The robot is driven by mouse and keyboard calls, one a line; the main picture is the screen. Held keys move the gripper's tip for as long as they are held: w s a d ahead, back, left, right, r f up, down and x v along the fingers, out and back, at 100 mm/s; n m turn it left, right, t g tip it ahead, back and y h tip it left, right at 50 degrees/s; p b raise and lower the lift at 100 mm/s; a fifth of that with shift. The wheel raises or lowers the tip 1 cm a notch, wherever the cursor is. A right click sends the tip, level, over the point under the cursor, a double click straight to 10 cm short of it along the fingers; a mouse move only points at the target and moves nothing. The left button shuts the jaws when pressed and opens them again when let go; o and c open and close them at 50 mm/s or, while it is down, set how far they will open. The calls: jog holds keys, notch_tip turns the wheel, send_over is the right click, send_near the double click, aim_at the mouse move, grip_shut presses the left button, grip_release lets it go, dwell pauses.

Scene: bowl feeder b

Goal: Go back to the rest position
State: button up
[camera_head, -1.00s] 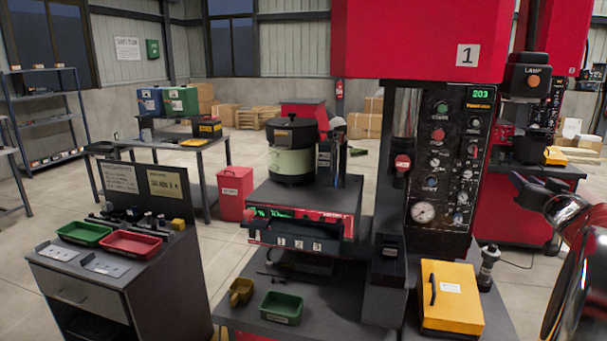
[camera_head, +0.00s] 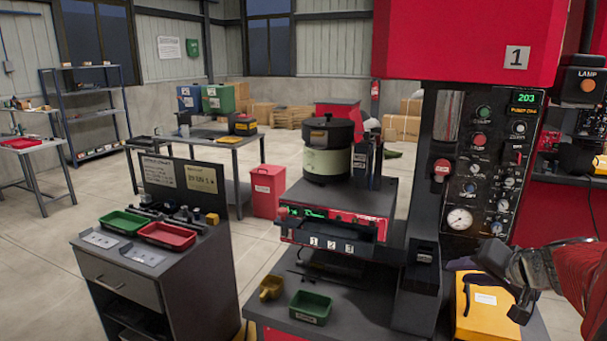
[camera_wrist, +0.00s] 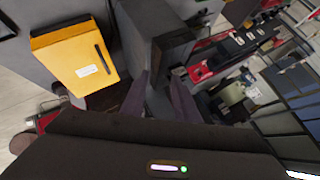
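My gripper (camera_head: 500,280) is at the right of the head view, in front of the red press and above the yellow box (camera_head: 487,312). In the wrist view its two dark fingers (camera_wrist: 159,88) stand apart, with nothing visible held between them. A dark grey block of the machine shows beyond the fingers. The yellow box also shows at the upper left of the wrist view (camera_wrist: 78,62). Part of my arm is cut off by the right edge of the head view.
The bowl feeder (camera_head: 328,150) stands on the machine beside the control panel (camera_head: 487,160). A green tray (camera_head: 310,308) and a yellow scoop-like bin (camera_head: 271,287) lie on the bench. A cabinet (camera_head: 120,284) with green and red trays stands left. Open floor lies between them.

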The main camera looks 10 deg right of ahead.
jog(key=s+a+f+n+g, duration=0.1)
jog(key=s+a+n, duration=0.2)
jog(key=s+a, duration=0.3)
jog(key=s+a+f+n+g, duration=0.1)
jog(key=s+a, duration=0.5)
jog(key=a, duration=0.7)
jog(key=s+a+f+n+g, duration=0.2)
jog(key=s+a+n, duration=0.2)
jog(key=a, duration=0.6)
jog(key=shift+s+n+g+h, duration=0.3)
jog(key=shift+s+n, duration=0.1)
jog(key=shift+s, duration=0.55)
